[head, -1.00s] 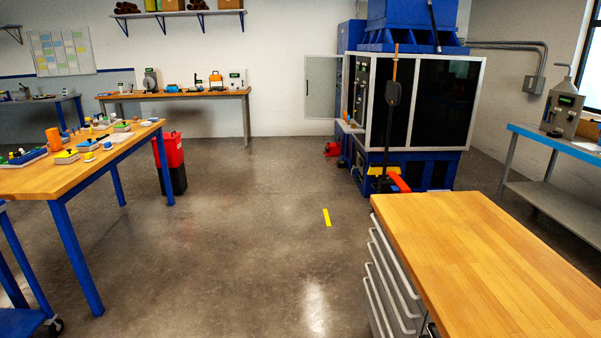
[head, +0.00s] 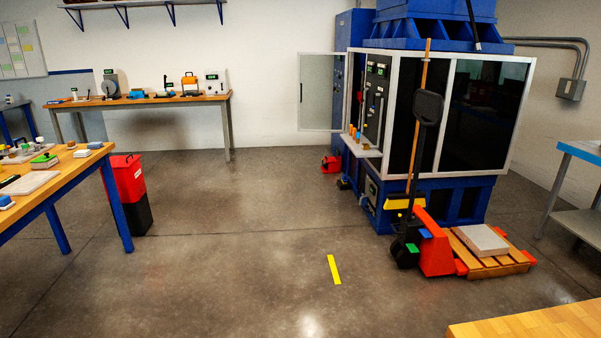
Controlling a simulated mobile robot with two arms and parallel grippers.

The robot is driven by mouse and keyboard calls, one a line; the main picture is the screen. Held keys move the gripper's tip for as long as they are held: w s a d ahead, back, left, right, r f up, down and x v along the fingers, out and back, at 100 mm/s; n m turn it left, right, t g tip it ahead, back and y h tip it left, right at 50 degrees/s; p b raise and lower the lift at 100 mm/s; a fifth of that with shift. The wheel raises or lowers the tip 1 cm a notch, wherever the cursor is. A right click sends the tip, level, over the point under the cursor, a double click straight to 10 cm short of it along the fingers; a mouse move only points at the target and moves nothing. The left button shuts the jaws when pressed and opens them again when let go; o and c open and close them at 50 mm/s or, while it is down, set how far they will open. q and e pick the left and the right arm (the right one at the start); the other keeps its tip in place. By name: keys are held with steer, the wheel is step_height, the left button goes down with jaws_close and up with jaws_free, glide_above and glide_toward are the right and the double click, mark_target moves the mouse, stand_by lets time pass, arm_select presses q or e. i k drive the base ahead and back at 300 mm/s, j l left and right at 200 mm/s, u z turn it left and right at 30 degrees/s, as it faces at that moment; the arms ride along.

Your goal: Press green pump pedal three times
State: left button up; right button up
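A red and black pallet jack (head: 436,252) stands right of centre in the head view, in front of the blue machine. A small green pedal (head: 411,248) sits low on its near left side, close to the black wheel. A small blue pedal (head: 425,233) is just above and right of the green one. The jack's black handle (head: 428,106) stands upright. Its forks reach under a wooden pallet (head: 490,262) that bears a grey slab (head: 481,240). Neither of my grippers is in view.
Open floor (head: 240,270) lies ahead, with a yellow strip (head: 334,269) on it. A wooden bench corner (head: 530,326) is at the lower right. A workbench (head: 60,178) and a red and black bin (head: 127,192) are at the left. The blue machine (head: 462,200) stands behind the jack.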

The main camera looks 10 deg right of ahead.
mark_target(412, 247)
steer(key=i+j+z, duration=0.15)
steer(key=i+z, duration=0.25)
steer(key=i, duration=0.15)
steer(key=i+j+z, duration=0.4)
steer(key=i, duration=0.15)
steer(key=i+j+z, duration=0.35)
steer(key=i, duration=0.15)
steer(key=i+j+z, duration=0.4)
steer(key=i+j+u, duration=0.1)
steer(key=i+u, duration=0.25)
steer(key=i, duration=0.65)
steer(key=i+l+u, duration=0.15)
steer(key=i+u, duration=0.25)
steer(key=i, duration=0.65)
